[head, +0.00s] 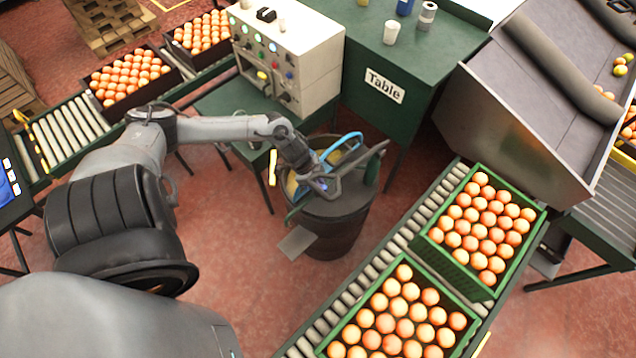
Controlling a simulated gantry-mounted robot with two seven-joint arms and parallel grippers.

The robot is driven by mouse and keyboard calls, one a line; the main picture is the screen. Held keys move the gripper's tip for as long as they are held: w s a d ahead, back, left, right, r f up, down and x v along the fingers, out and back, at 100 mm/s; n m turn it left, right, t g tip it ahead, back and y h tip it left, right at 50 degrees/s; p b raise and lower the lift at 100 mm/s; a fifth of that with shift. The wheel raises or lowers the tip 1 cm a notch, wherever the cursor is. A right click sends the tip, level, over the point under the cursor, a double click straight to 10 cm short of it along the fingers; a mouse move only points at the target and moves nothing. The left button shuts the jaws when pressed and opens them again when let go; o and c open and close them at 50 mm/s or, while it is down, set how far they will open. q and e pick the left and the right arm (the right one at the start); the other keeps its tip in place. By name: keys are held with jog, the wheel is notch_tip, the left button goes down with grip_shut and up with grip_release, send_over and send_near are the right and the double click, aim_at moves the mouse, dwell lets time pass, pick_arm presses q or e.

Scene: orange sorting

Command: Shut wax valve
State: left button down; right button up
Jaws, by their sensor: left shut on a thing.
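A dark drum (333,236) stands on the floor in the middle of the head view, below the table. My left gripper (327,187) is over the top of the drum, shut on a small part there that I take to be the wax valve. The gripper and its wrist hide most of that part, so I cannot tell its position. A dark grey bar (368,162) slants up to the right beside the gripper. A blue loop (345,143) curves behind it. My right gripper is not in view.
A control box (318,58) with knobs and lights stands behind the drum. The green table (432,72) holds cups. Green crates of oranges (437,238) sit on the roller conveyor (362,287) at right. More crates of oranges (106,97) are at back left.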

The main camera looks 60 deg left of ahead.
pick_arm(q)
jog(key=m+h+b, duration=0.1)
jog(key=m, duration=0.2)
jog(key=shift+g, duration=0.4)
jog(key=m+b, duration=0.1)
jog(key=m, duration=0.2)
jog(key=shift+g, duration=0.4)
jog(key=shift+m+h+b, duration=0.3)
jog(key=c, duration=1)
grip_release()
jog(key=shift+g, duration=0.3)
jog(key=shift+c, duration=0.2)
jog(key=shift+s+a+r, duration=0.1)
jog(key=shift+a+r, duration=0.05)
jog(key=shift+r, duration=0.3)
jog(key=p+v, duration=0.1)
jog(key=v, duration=0.9)
